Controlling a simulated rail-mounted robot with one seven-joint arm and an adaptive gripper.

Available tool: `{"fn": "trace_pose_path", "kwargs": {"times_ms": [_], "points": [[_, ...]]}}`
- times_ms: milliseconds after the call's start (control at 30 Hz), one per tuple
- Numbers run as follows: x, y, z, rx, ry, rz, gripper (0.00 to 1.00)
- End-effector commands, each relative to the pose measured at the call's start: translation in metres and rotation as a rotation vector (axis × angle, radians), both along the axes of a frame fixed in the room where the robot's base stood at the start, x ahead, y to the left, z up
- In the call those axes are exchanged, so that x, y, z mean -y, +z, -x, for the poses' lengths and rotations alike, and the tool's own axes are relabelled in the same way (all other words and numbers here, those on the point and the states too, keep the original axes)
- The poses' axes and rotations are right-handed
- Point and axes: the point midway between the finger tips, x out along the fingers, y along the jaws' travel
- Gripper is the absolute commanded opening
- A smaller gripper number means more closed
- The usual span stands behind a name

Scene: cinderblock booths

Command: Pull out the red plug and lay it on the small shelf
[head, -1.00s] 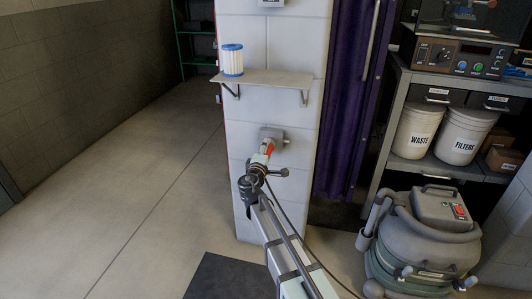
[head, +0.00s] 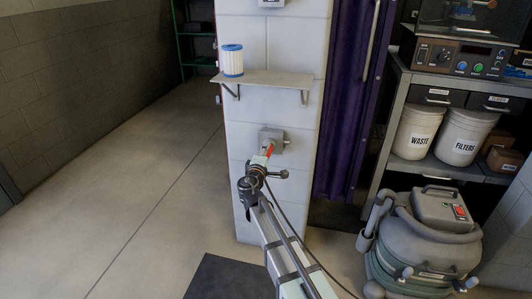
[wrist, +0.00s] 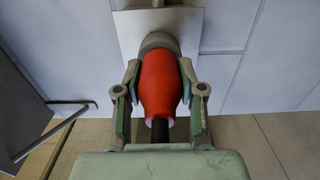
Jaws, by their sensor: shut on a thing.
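The red plug (head: 269,151) is at the grey wall box (head: 272,139) on the front of the white block pillar, below the small shelf. In the wrist view the red plug (wrist: 160,82) lies between both fingers of my gripper (wrist: 160,95), which is shut on it. A grey collar (wrist: 160,42) is at its far end, before the pale box plate (wrist: 125,30). I cannot tell how deep the plug sits. A dark cable leaves its near end. The small shelf (head: 285,77) is on two brackets; a blue-and-white filter cartridge (head: 232,62) stands at its left end.
The middle and right of the shelf are bare. A purple curtain (head: 347,100) hangs right of the pillar. A grey vacuum (head: 425,235) stands on the floor at right, before a rack with bins (head: 415,130). Open floor lies at left.

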Motion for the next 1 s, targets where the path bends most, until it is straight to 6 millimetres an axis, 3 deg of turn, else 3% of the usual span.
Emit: {"fn": "trace_pose_path", "kwargs": {"times_ms": [1000], "points": [[-0.006,0.000,0.037,0.001,0.000,0.000,0.00]]}}
